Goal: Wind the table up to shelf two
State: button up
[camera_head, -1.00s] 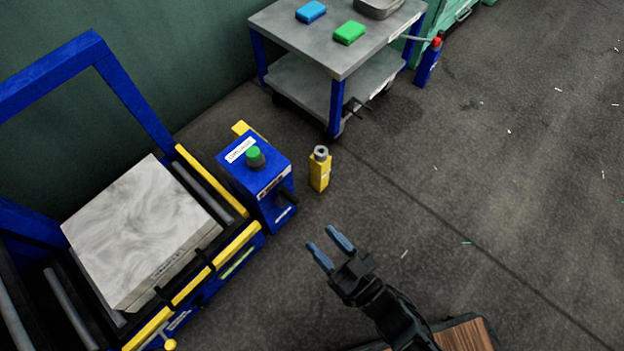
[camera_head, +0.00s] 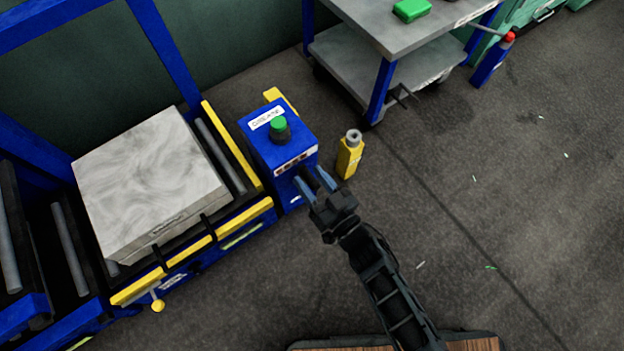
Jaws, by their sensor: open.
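A grey-topped table with blue legs and a lower shelf (camera_head: 375,62) stands at the top of the view, its upper part cut off. A small dark handle (camera_head: 403,95) sticks out low by its near leg. A blue box (camera_head: 262,150) with a green knob (camera_head: 279,127) and a label on top stands left of centre. My gripper (camera_head: 315,180) is open and empty, its two blue-grey fingers at the box's right front face. A dark crank-like part on that face is mostly hidden by my gripper; I cannot tell whether they touch.
A pale marbled slab (camera_head: 150,180) lies on a blue roller frame with yellow rails (camera_head: 195,246) at left. A blue bottle-like object (camera_head: 488,65) stands by the table.

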jog(key=shift+w+a, duration=0.1)
jog(key=shift+c, duration=0.5)
grip_shut()
